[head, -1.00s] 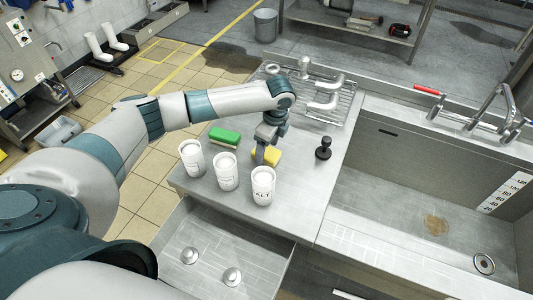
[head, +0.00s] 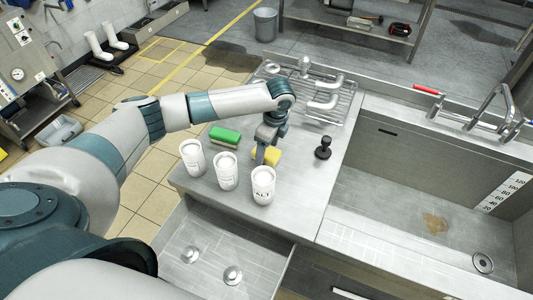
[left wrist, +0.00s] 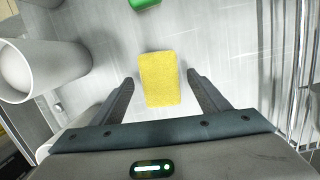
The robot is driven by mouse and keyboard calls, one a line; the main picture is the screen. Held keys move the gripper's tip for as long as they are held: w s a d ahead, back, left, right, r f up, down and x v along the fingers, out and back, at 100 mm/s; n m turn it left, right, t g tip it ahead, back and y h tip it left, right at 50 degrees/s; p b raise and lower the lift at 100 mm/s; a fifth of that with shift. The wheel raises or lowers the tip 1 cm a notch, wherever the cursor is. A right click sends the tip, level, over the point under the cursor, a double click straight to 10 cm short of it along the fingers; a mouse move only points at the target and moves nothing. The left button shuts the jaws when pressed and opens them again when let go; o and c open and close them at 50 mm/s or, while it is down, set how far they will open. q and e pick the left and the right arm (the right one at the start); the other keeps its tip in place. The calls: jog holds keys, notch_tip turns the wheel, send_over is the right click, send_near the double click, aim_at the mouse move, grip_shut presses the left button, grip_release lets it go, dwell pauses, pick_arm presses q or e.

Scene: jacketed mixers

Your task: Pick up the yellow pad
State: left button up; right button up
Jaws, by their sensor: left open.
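The yellow pad (head: 269,154) lies on the steel counter, partly hidden behind my left gripper in the head view. In the left wrist view the yellow pad (left wrist: 160,79) lies between the two fingers, with a gap on each side. My left gripper (head: 265,158) points down at the pad. Its fingers (left wrist: 165,92) are open and hold nothing. I cannot tell how high the fingertips are above the counter. My right gripper is not in view.
A green sponge (head: 225,136) lies left of the pad. Three white canisters (head: 224,172) stand in front, one close to the gripper. A black tamper-like knob (head: 323,148) stands to the right, a wire rack (head: 335,104) behind, and a sink basin (head: 400,190) further right.

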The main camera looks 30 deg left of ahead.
aim_at(267, 151)
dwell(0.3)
pick_arm(q)
jog(key=c, duration=1.1)
jog(key=shift+c, duration=0.2)
jog(key=shift+r+b, duration=0.1)
jog(key=shift+b, duration=0.4)
notch_tip(267, 151, up, 4)
jog(key=shift+w+b, duration=0.1)
jog(key=shift+b, duration=0.85)
jog(key=w+d+r+b, duration=0.4)
jog(key=d+r, duration=0.3)
jog(key=d, duration=0.3)
jog(key=shift+w+d, duration=0.3)
jog(key=shift+d, duration=0.05)
jog(key=shift+r, duration=0.1)
